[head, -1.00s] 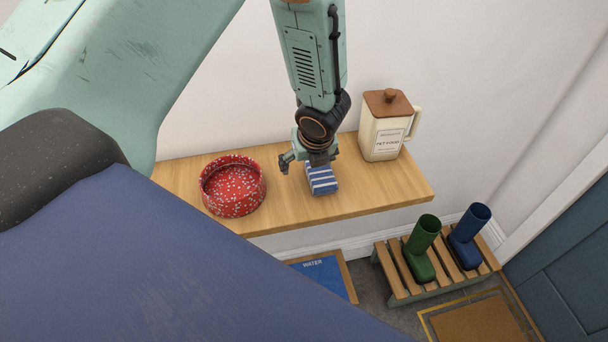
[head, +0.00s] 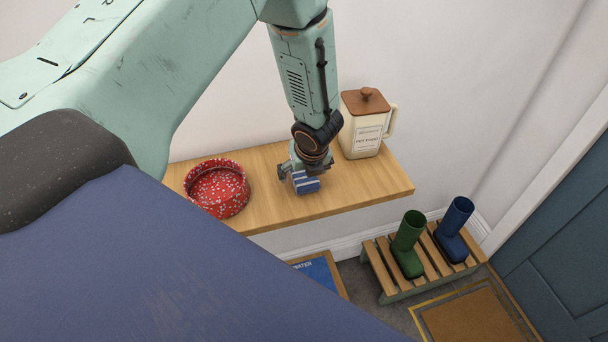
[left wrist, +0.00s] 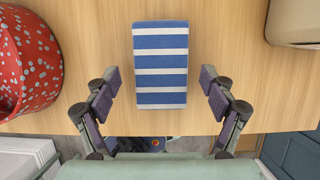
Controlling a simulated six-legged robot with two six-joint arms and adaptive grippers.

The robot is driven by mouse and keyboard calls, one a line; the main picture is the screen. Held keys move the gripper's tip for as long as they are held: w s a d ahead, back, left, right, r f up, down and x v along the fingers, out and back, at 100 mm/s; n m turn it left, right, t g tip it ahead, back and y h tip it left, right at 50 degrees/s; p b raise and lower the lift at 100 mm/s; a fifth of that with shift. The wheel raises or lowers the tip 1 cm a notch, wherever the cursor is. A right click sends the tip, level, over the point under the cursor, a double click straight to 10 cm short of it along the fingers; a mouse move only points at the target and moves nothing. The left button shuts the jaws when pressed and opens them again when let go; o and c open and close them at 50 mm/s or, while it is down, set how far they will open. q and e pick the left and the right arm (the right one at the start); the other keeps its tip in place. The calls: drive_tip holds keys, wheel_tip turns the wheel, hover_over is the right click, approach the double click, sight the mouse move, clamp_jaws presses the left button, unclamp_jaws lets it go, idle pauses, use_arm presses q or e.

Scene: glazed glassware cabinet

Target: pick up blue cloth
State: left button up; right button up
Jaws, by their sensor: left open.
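The blue cloth (head: 306,184) is a folded block with blue and white stripes, lying on the wooden shelf (head: 356,190). In the left wrist view the cloth (left wrist: 160,65) lies flat ahead of and between the open fingers. My left gripper (left wrist: 160,92) is open, with one finger on each side of the cloth's near end and a gap on both sides. In the head view my left gripper (head: 298,178) is directly over the cloth and hides part of it. My right gripper is not in view.
A red speckled bowl (head: 217,190) stands left of the cloth. A cream pet food canister (head: 362,136) with a wooden lid stands to the right, near the wall. Below are a slatted rack (head: 382,272) with green and blue boots, a blue mat (head: 318,272) and a brown doormat (head: 474,318).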

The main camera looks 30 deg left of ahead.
use_arm(q)
drive_tip(key=shift+w+a+f, duration=0.5)
drive_tip(key=shift+f, duration=0.15)
drive_tip(key=shift+s+d+r+b, duration=0.3)
drive_tip(key=shift+s+d+b, duration=0.05)
drive_tip(key=shift+s+d, duration=0.1)
drive_tip(key=shift+w+a+f, duration=0.2)
drive_tip(key=shift+w+a, duration=0.05)
drive_tip(key=shift+w, duration=0.05)
drive_tip(key=shift+a+f, duration=0.1)
drive_tip(key=shift+c, duration=0.7)
drive_tip(key=shift+s+d+r, duration=0.2)
drive_tip(key=shift+d+r, duration=0.1)
drive_tip(key=c, duration=0.6)
drive_tip(key=shift+a+f, duration=0.15)
drive_tip(key=c, duration=0.4)
